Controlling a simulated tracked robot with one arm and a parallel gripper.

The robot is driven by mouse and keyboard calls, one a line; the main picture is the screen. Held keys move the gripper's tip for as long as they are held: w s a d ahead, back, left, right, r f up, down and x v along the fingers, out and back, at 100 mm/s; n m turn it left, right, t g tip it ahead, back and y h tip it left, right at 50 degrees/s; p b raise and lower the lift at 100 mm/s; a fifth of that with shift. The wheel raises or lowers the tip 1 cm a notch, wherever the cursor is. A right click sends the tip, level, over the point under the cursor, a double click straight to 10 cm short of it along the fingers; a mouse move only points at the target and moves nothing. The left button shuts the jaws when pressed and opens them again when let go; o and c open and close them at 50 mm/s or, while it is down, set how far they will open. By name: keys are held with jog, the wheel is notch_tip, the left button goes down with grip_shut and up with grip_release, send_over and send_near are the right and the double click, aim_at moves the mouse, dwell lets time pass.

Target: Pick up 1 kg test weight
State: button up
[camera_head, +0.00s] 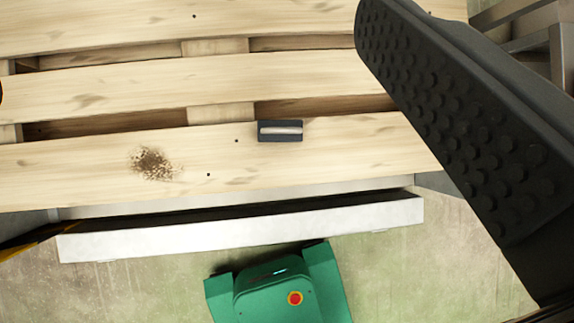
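A small dark rectangular block with a pale, shiny bar along its top (280,131) lies on the front plank of a wooden pallet (80,170). It is the only thing in view that could be the 1 kg test weight; no marking on it can be read. One black finger of my gripper (455,120), with a studded rubber pad, fills the right side of the view.
A light metal ledge (240,226) runs along the pallet's near edge. Dark gaps lie between the planks. The plank has a brown speckled stain (153,163) left of the block. Metal framework (535,40) stands at the upper right. The planks around the block are clear.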

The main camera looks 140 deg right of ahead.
notch_tip(320, 180, down, 18)
jog(key=d+g+b, duration=0.1)
jog(key=d+g, duration=0.1)
jog(key=d, duration=0.1)
jog(key=m+g+b, duration=0.2)
jog(key=g, duration=0.1)
send_near(281, 131)
jog(key=s+f, duration=0.1)
jog(key=f, duration=0.1)
jog(key=b+x, duration=0.1)
jog(key=x, duration=0.6)
jog(key=shift+w+f+b, duration=0.25)
jog(key=shift+b, duration=0.05)
jog(key=b+x, duration=0.2)
jog(key=x, duration=0.1)
jog(key=shift+d+f, duration=0.15)
jog(key=shift+f, duration=0.3)
jog(key=shift+w+f+b, duration=0.3)
jog(key=shift+f+b, duration=0.2)
jog(key=shift+f, duration=0.1)
jog(key=c, duration=1.7)
jog(key=shift+d+r, duration=0.1)
